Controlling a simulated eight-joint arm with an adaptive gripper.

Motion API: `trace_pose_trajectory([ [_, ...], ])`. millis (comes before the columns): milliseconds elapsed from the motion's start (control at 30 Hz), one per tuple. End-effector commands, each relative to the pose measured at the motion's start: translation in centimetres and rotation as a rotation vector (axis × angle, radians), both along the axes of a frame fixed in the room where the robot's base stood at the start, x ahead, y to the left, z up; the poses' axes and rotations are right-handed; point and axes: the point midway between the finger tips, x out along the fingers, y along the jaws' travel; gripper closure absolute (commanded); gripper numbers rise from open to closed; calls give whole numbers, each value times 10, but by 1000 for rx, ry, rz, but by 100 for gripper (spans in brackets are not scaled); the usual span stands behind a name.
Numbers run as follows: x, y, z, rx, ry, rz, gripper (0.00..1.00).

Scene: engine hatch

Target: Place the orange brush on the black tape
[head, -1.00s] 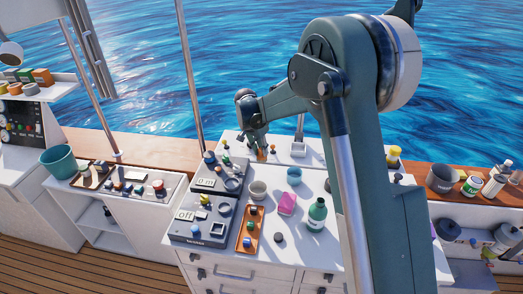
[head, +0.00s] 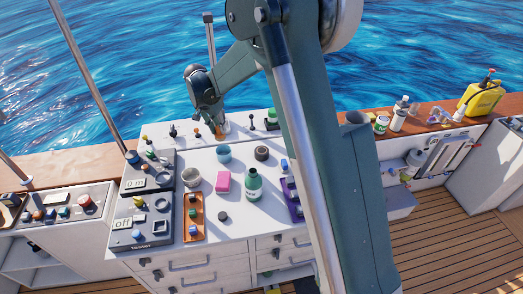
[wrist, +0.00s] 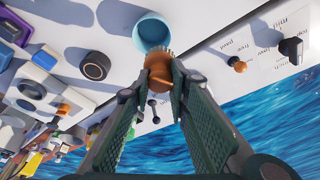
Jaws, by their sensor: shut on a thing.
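My gripper (wrist: 161,84) is shut on the orange brush (wrist: 164,92), which has tan bristles pointing toward the teal cup in the wrist view. In the head view my gripper (head: 221,134) is at the back of the white counter, behind the teal cup, with a bit of the orange brush (head: 226,127) showing. The black tape (head: 262,153) is a dark ring lying flat on the counter, right of the teal cup and apart from my gripper. It also shows in the wrist view (wrist: 95,66), left of the brush.
The teal cup (head: 223,156) stands close to my gripper. A pink block (head: 223,182), a green bottle (head: 253,184), a grey cup (head: 191,178) and an orange tray (head: 194,231) are nearer the front. Small knobs stand along the back. Bare counter lies around the tape.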

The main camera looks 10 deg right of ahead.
Motion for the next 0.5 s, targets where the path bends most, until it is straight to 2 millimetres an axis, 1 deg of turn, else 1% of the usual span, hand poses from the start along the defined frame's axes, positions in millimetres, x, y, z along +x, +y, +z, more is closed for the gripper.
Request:
trace_pose_trajectory([
  [33, -2, -18, 4, 1, 1, -16, 100],
  [200, -9, -73, 12, 7, 7, -59, 100],
  [400, -23, -130, 19, 15, 15, -104, 100],
  [500, -29, -153, 23, 18, 16, -124, 100],
])
